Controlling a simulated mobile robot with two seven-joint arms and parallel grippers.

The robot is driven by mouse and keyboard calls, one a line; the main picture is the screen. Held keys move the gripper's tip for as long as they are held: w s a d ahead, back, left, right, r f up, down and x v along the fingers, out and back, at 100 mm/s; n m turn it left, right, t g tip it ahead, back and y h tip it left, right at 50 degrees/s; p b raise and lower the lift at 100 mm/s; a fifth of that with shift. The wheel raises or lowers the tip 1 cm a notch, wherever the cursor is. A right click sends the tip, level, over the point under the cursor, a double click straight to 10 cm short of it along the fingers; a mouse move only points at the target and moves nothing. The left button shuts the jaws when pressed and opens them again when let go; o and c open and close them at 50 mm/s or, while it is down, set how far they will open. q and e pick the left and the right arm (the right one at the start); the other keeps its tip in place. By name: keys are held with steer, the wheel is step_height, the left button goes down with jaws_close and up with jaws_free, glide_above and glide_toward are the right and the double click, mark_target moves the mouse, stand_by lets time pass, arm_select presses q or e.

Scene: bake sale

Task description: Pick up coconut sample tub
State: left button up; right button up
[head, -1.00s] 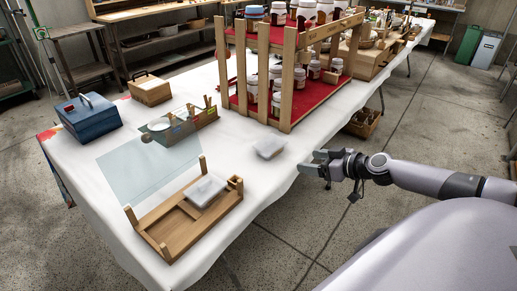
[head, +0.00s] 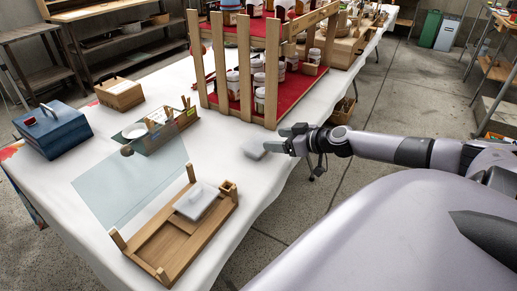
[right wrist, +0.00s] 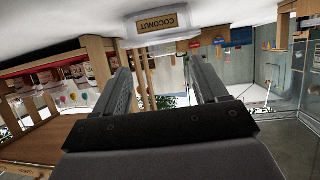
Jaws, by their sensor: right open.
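The coconut sample tub (head: 252,149) is a small pale, translucent lidded tub on the white tablecloth, in front of the red-shelved rack. In the right wrist view the tub (right wrist: 157,35) shows upside down with a tan label reading COCONUT. My right gripper (head: 283,142) is open, just right of the tub in the head view, its fingers pointing at it. In the right wrist view the tub lies beyond and between the fingertips of the gripper (right wrist: 158,72), with nothing held. I cannot tell whether a finger touches it. My left gripper is not in view.
The rack (head: 245,62) with jars stands close behind the coconut tub. A blue box (head: 52,130) and wooden caddy (head: 170,132) stand left. Tablecloth around the tub is clear.

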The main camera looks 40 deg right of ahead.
mark_target(260, 138)
steer(key=shift+w, duration=0.15)
steer(key=shift+w+a+f+p, duration=0.1)
steer(key=shift+w+a+p, duration=0.15)
steer(key=shift+w, duration=0.45)
steer(key=shift+w+a+f+p, duration=0.1)
steer(key=shift+w+a+p, duration=0.15)
steer(key=shift+w, duration=0.45)
steer(key=shift+x, duration=1.05)
steer(key=shift+f, duration=0.15)
steer(key=c, duration=1.2)
